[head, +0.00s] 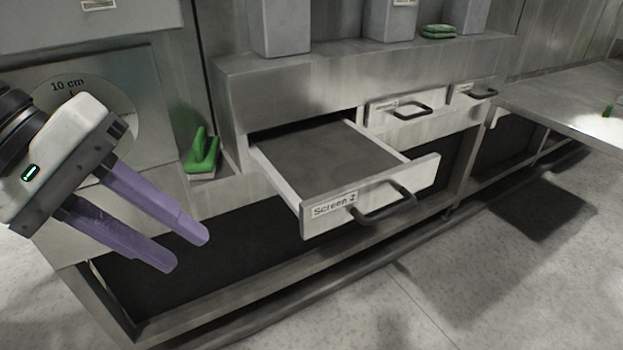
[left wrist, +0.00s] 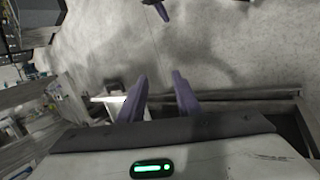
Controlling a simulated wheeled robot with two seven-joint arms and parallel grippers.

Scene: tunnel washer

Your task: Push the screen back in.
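The screen (head: 335,152) is a white-framed drawer with a dark grey flat inside, labelled "Screen 2". It stands pulled well out of its slot in the steel bench. Its dark bar handle (head: 385,205) is on the front panel. My left gripper (head: 190,253) is left of the screen, apart from it, with its two purple fingers spread and nothing between them. The fingers also show in the left wrist view (left wrist: 159,78). Part of what looks like my right gripper (left wrist: 157,8) shows at the top of that view; its fingers are unclear.
Two shut drawers (head: 406,107) (head: 472,93) with dark handles sit to the right. A green-handled tool (head: 202,153) rests on the left ledge. Green pads (head: 438,31) and grey containers stand on the bench top (head: 330,62). The floor (head: 480,285) in front is clear.

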